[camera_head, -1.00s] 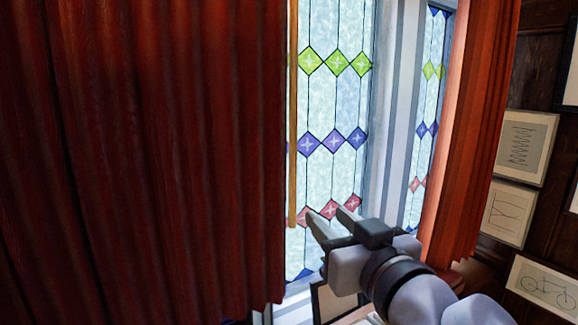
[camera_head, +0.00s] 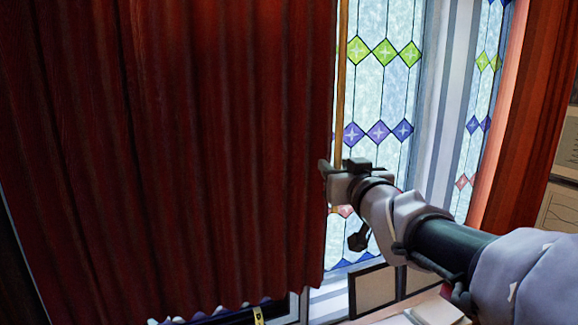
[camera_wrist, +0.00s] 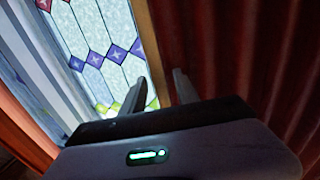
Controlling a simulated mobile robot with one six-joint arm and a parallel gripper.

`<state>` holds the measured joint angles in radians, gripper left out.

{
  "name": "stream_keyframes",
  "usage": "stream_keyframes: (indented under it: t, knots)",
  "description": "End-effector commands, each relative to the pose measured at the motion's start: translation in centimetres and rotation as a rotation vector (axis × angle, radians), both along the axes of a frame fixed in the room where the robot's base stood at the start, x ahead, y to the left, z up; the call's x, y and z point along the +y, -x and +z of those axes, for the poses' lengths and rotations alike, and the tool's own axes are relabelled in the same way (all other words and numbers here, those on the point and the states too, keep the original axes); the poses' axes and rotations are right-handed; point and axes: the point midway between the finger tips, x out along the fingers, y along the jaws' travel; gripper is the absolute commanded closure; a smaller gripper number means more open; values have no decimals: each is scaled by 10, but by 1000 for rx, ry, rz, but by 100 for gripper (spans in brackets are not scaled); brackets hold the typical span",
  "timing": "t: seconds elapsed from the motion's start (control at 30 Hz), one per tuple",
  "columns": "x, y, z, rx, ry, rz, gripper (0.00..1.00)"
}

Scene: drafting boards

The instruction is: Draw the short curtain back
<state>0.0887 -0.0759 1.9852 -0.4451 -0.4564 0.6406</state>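A dark red pleated curtain (camera_head: 190,150) fills the left of the head view, its hem hanging above the window's lower part. A thin wooden rod (camera_head: 342,70) hangs upright along its right edge. My gripper (camera_head: 323,166) is at that edge, in front of the rod's lower part. In the wrist view my gripper (camera_wrist: 158,76) has its two fingers apart, with the rod (camera_wrist: 150,50) appearing between them and the curtain (camera_wrist: 235,50) to the right. Whether the fingers touch the rod or the cloth is unclear. My gripper hides part of the rod.
A leaded window (camera_head: 385,90) with coloured diamonds is bare right of the curtain. A second red curtain (camera_head: 530,110) hangs at the right. Framed pictures (camera_head: 560,212) are on the wall there. A dark-framed panel (camera_head: 373,290) and a pale surface (camera_head: 437,312) are below.

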Motion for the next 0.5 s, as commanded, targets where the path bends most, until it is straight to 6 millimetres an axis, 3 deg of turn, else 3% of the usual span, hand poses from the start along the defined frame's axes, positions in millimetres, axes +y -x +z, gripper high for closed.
stream_keyframes:
  t: [0.17,0.33,0.5]
  knots:
    - [0,0,0,0,0,0,65]
    - [0,0,0,0,0,0,98]
    - [0,0,0,0,0,0,100]
